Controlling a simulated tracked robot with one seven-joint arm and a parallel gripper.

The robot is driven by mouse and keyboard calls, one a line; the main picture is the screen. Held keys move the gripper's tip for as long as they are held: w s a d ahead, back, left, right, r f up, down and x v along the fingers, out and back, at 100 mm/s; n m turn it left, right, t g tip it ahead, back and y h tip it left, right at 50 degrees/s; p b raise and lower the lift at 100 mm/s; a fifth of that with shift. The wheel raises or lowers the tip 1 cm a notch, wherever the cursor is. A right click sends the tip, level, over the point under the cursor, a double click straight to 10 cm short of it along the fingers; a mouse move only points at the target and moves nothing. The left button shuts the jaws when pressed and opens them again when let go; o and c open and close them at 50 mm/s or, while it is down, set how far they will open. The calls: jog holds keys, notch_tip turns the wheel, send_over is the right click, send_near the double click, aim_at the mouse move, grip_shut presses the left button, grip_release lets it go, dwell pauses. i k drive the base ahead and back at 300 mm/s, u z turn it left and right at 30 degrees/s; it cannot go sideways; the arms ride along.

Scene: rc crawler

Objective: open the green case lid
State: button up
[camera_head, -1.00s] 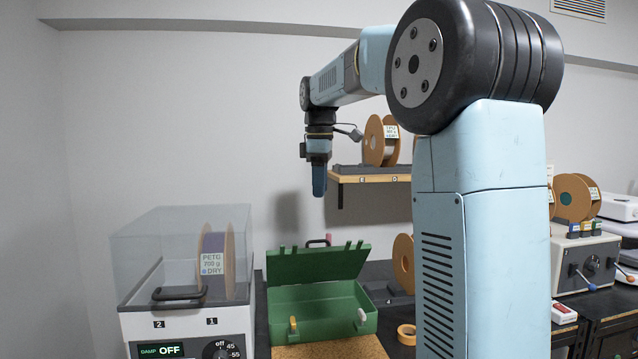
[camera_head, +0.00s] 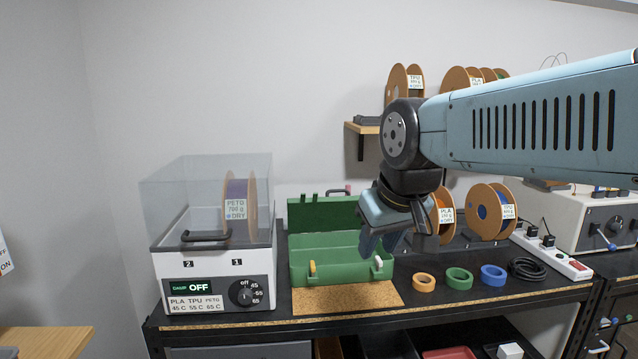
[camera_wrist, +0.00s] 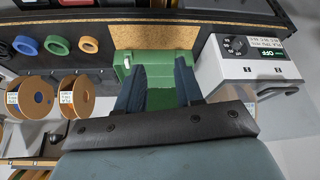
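The green case (camera_head: 340,274) sits on the dark workbench, its front to me. Its green lid (camera_head: 312,214) stands raised at the back, tilted up off the base, so the interior shows. An orange latch and a white latch are on the front wall. My gripper (camera_head: 383,243) hangs in front of the right part of the case and hides part of the lid and the right end. In the wrist view my gripper's two fingers (camera_wrist: 158,88) are apart with nothing between them, and the case (camera_wrist: 155,61) lies beyond them.
A filament dryer (camera_head: 215,265) with a clear cover stands left of the case. A cork mat (camera_head: 345,298) lies in front. Tape rolls (camera_head: 459,279), spools (camera_head: 490,212) and a power strip (camera_head: 550,252) are to the right. A shelf (camera_head: 362,129) is above.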

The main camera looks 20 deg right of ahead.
aim_at(316, 213)
jog(key=k, duration=1.1)
jog(key=z, duration=0.4)
jog(key=i, duration=1.5)
jog(key=u, duration=0.45)
